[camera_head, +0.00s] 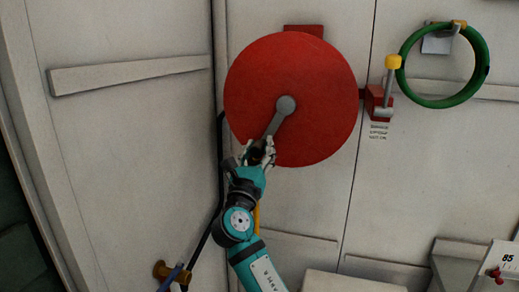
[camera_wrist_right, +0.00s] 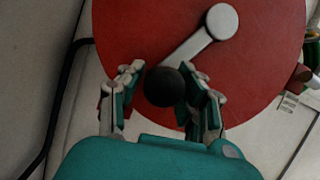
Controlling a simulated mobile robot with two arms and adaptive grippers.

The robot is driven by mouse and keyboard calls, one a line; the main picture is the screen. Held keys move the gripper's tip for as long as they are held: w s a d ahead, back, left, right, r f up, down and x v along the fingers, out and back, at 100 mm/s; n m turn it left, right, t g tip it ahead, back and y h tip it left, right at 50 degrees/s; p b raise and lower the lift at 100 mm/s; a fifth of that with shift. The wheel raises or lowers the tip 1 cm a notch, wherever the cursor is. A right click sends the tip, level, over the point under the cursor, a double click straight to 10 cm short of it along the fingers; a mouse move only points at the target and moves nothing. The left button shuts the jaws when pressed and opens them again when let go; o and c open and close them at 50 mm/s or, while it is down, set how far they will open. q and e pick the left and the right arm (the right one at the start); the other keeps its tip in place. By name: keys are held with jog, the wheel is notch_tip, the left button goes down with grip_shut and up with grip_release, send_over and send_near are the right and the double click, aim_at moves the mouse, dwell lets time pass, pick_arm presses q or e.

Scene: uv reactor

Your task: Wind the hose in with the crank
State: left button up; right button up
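A round red hose reel (camera_head: 325,95) hangs on the pale wall. Its grey crank arm (camera_head: 276,124) points down and slightly left from the hub (camera_head: 286,105) and ends in a black knob (camera_wrist_right: 164,87). My right gripper (camera_head: 258,153) is at the knob, with one finger on each side; it looks shut on it in the wrist view (camera_wrist_right: 163,82). The fingers partly hide the knob in the head view. A black hose (camera_head: 221,150) runs down from the reel's left side behind my arm. My left gripper is out of view.
A red bracket with a yellow-topped lever (camera_head: 393,62) sits just right of the reel. A green ring (camera_head: 405,82) hangs beyond it. A brass fitting (camera_head: 162,269) is low at left. A pale rail (camera_head: 125,76) crosses the left panel.

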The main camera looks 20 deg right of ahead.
grip_shut()
jog(key=shift+d, duration=0.1)
jog(key=shift+a+r+m+h, duration=0.2)
jog(key=shift+m+h, duration=0.1)
jog(key=shift+m, duration=0.2)
